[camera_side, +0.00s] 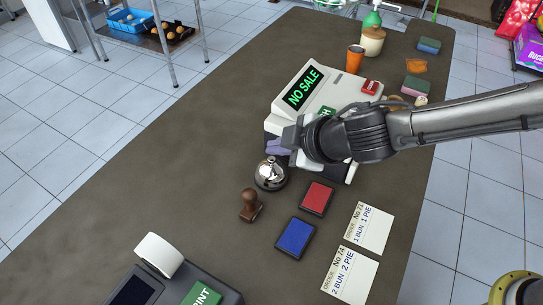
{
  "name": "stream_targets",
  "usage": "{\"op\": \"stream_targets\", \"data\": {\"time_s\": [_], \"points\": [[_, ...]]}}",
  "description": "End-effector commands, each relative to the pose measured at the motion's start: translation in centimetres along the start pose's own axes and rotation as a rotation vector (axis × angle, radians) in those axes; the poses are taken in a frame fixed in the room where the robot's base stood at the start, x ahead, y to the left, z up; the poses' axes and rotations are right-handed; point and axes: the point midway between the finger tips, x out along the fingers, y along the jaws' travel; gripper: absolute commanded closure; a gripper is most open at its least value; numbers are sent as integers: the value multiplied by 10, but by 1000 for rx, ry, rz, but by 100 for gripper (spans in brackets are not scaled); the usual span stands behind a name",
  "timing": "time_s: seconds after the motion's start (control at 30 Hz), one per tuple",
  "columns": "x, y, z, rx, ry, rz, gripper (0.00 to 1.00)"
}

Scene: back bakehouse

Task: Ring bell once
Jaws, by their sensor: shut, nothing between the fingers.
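The bell (270,174) is a silver dome on a dark base with a small button on top. It stands on the dark counter (180,168), left of the middle of the picture. My gripper (280,147) is just above and behind the bell, close to its button. I cannot tell whether it touches the button. The gripper is shut and holds nothing. My arm comes in from the right and hides part of the cash register (305,92).
A wooden stamp (250,205), a red ink pad (317,197) and a blue ink pad (295,237) lie in front of the bell. Two order slips (368,228) lie to the right. A printer (160,254) stands at the front. The counter's left side is clear.

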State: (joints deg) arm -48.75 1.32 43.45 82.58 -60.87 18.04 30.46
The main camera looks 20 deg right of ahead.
Motion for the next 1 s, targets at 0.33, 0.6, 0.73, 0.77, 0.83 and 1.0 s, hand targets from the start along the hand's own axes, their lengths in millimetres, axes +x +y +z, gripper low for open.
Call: {"op": "stream_targets", "data": {"time_s": [0.33, 0.6, 0.73, 0.77, 0.83, 1.0], "points": [[1, -1, 1, 0, 0, 0, 100], [6, -4, 4, 0, 0, 0, 100], [6, -4, 4, 0, 0, 0, 100], [6, -4, 4, 0, 0, 0, 100], [6, -4, 4, 0, 0, 0, 100], [6, -5, 5, 0, 0, 0, 100]]}}
